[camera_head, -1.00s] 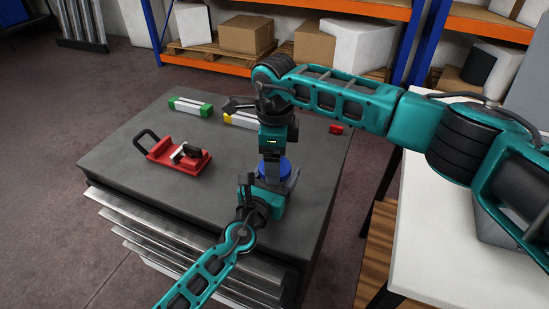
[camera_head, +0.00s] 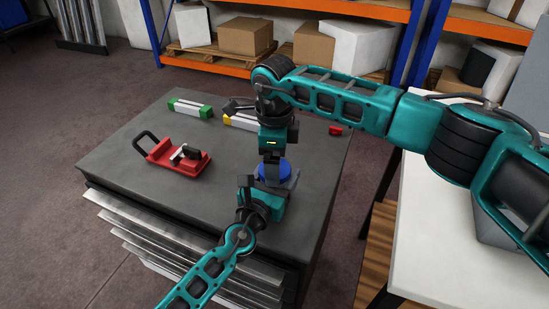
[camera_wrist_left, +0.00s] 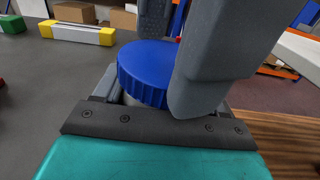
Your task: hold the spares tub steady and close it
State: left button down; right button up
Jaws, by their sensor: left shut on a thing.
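The spares tub shows mainly as its round blue ribbed lid (camera_head: 274,171), near the front right of the grey cabinet top. The lid also shows in the left wrist view (camera_wrist_left: 147,68), looking level. My left gripper (camera_head: 272,184) comes from the front, low, and is shut on the tub body, its fingers at either side. Most of the body is hidden under the lid and behind my left gripper. My right gripper (camera_head: 271,162) points down from above. Its grey fingers stand at the near and far sides of the lid; whether they press on it is unclear.
A red fixture with a black handle (camera_head: 178,156) lies at left on the cabinet top (camera_head: 225,190). Green-ended (camera_head: 190,107) and yellow-ended (camera_head: 240,121) blocks lie at the back, with a small red piece (camera_head: 336,130) back right. A white table (camera_head: 440,235) stands at right.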

pick_arm(q)
jog(key=shift+w+r, duration=0.2)
jog(key=shift+r, duration=0.2)
pick_arm(e)
notch_tip(320, 180, up, 12)
jog(key=shift+s, duration=0.1)
pick_arm(q)
grip_release()
jog(key=p+v, duration=0.1)
jog(key=v, duration=1)
jog(key=shift+s+f, duration=0.2)
jog(key=shift+s, duration=0.1)
jog(key=shift+s+a, duration=0.25)
jog(key=shift+s, duration=0.4)
pick_arm(e)
jog(key=shift+r, duration=0.35)
